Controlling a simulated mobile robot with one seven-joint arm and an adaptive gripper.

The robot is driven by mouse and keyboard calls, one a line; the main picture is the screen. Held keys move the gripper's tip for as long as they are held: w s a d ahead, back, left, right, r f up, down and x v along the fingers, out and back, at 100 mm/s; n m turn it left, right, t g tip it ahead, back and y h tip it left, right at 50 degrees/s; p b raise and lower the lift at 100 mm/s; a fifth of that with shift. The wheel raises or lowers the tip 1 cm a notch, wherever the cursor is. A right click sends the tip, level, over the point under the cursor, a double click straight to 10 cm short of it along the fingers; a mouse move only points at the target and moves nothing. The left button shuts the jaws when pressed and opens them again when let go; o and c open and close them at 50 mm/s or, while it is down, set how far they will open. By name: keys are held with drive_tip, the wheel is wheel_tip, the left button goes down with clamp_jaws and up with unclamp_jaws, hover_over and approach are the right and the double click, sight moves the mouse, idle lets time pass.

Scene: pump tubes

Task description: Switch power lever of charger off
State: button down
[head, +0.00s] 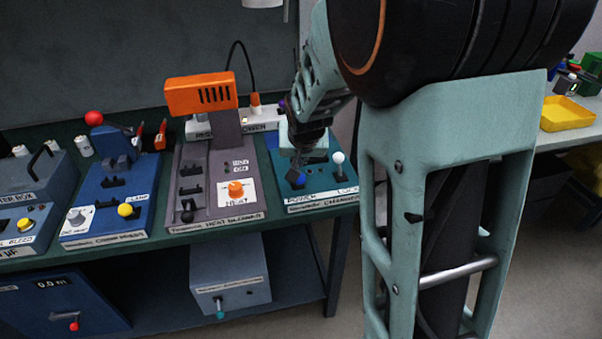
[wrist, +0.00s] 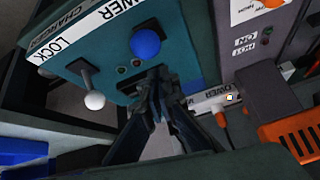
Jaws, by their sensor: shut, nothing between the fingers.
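The charger is a teal box at the right end of the bench in the head view (head: 320,200); its teal panel fills the upper middle of the wrist view (wrist: 185,60). Its power lever has a blue ball knob (head: 296,179), seen large in the wrist view (wrist: 146,43) by the POWER label. A second lever with a white ball (head: 338,157) stands by the LOCK label, also in the wrist view (wrist: 94,100). My gripper (head: 297,160) is shut and empty, its fingertips (wrist: 158,74) close to the blue knob. I cannot tell whether they touch it.
The heat blower panel with an orange blower (head: 200,94) and orange knob (head: 236,189) stands just left of the charger. A white power strip (head: 258,118) lies behind. Blue devices (head: 105,200) stand farther left. A yellow tray (head: 567,113) sits on another table at right.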

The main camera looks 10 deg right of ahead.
drive_tip(key=shift+w, duration=0.4)
drive_tip(key=shift+r+p, duration=0.6)
drive_tip(key=shift+r, duration=0.3)
